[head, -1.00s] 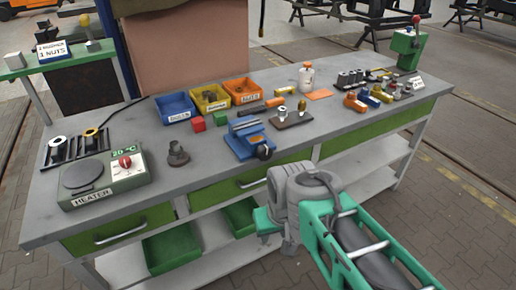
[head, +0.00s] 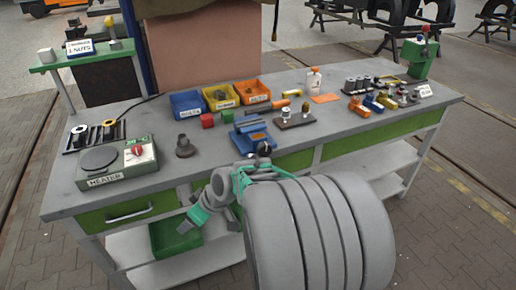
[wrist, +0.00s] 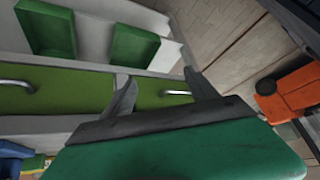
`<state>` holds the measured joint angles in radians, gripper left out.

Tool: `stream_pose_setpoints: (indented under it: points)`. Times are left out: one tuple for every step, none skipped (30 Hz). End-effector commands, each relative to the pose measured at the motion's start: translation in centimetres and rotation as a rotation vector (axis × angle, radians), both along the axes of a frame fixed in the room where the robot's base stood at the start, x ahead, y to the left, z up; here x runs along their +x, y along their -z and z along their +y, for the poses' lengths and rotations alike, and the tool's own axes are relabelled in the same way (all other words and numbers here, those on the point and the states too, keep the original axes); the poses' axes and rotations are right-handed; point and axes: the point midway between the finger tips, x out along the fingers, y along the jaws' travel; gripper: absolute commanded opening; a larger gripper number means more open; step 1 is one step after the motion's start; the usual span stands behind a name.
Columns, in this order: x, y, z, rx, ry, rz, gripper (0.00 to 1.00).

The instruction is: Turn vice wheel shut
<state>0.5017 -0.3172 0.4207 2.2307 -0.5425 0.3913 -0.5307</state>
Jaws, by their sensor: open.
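The blue vice (head: 255,139) sits at the front edge of the grey workbench (head: 215,170) in the head view. Its dark round wheel (head: 264,149) faces the front, just above my arm, and is partly hard to make out. My gripper is below the bench top and in front of the drawers. In the wrist view my gripper (wrist: 160,84) has two dark fingers spread apart with nothing between them. They point toward the green drawer fronts (wrist: 60,97). The vice wheel does not show in the wrist view.
A heater (head: 120,165) stands on the left of the bench, with a dark fitting (head: 184,147) beside it. Blue, yellow and orange bins line the back. Drawer handles stick out in front.

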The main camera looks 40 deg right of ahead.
Motion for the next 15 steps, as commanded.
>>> stream_pose_setpoints:
  points:
    - [1.6, 0.3, -2.8, 0.051, 0.011, -0.107, 0.70]
    - [2.7, 0.1, -4.4, 0.070, 0.017, -0.196, 0.70]
    - [3.7, -0.3, -7.0, 0.086, 0.042, -0.322, 0.70]
    - [4.2, -0.8, -9.2, 0.089, 0.077, -0.416, 0.70]
    - [4.4, -1.4, -11.5, 0.082, 0.120, -0.509, 0.70]
    - [4.1, -2.2, -14.8, 0.061, 0.189, -0.624, 0.70]
    - [3.6, -2.8, -17.2, 0.042, 0.248, -0.701, 0.70]
    - [2.9, -3.4, -19.5, 0.015, 0.307, -0.767, 0.70]
    - [1.7, -3.9, -22.3, -0.020, 0.383, -0.841, 0.70]
    - [0.7, -4.3, -24.1, -0.047, 0.435, -0.885, 0.70]
    - [-0.2, -4.6, -25.6, -0.071, 0.481, -0.919, 0.70]
    - [-1.2, -4.8, -27.1, -0.096, 0.529, -0.953, 0.70]
    - [-1.9, -5.0, -27.9, -0.113, 0.557, -0.972, 0.70]
    - [-2.3, -5.1, -28.5, -0.125, 0.575, -0.984, 0.70]
    - [-2.6, -5.2, -29.0, -0.134, 0.590, -0.995, 0.70]
